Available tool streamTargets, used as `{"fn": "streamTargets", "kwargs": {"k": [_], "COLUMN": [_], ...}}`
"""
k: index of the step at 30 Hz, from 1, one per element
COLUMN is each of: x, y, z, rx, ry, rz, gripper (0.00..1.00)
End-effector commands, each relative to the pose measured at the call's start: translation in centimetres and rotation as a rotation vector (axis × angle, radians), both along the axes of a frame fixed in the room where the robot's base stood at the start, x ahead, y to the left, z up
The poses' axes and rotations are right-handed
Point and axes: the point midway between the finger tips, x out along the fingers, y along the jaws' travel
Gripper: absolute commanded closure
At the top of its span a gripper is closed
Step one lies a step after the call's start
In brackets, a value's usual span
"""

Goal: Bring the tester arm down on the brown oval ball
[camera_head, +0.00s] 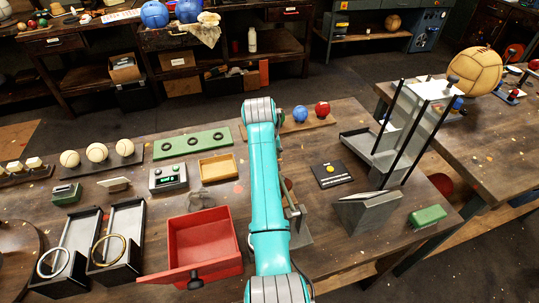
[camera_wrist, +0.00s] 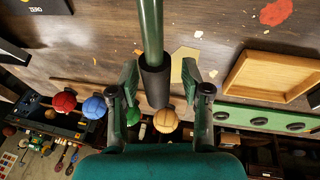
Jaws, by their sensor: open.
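In the wrist view my gripper (camera_wrist: 159,78) is open, one finger on each side of a black sleeve (camera_wrist: 155,86) on a green rod (camera_wrist: 150,28), which looks like the tester arm. I see gaps between the fingertips and the sleeve. In the head view my teal arm covers the gripper and most of the tester; a grey part of it (camera_head: 293,212) shows beside the arm. A small reddish-brown rounded patch (camera_head: 288,184) shows there too; I cannot tell whether it is the brown oval ball. That ball is not clearly seen in either view.
A black plate (camera_head: 331,174) with a yellow spot and a sloped grey block (camera_head: 367,210) lie right of my arm. A red drawer box (camera_head: 203,243) and wooden tray (camera_head: 218,167) lie left. Behind stand a blue ball (camera_head: 300,114) and red ball (camera_head: 322,109) on a board.

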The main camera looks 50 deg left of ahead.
Motion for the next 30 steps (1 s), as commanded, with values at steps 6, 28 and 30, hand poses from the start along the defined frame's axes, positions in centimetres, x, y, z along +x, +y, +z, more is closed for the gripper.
{"fn": "streamTargets", "kwargs": {"k": [6, 28, 30], "x": [-0.3, -2.0, -2.0], "y": [-0.1, -1.2, -1.2], "z": [1.4, 7.1, 7.1], "rx": [0.003, -0.001, -0.001], "ry": [-0.002, 0.0, 0.0], "rz": [0.001, 0.0, 0.0], "gripper": [0.53, 0.53, 0.53]}}
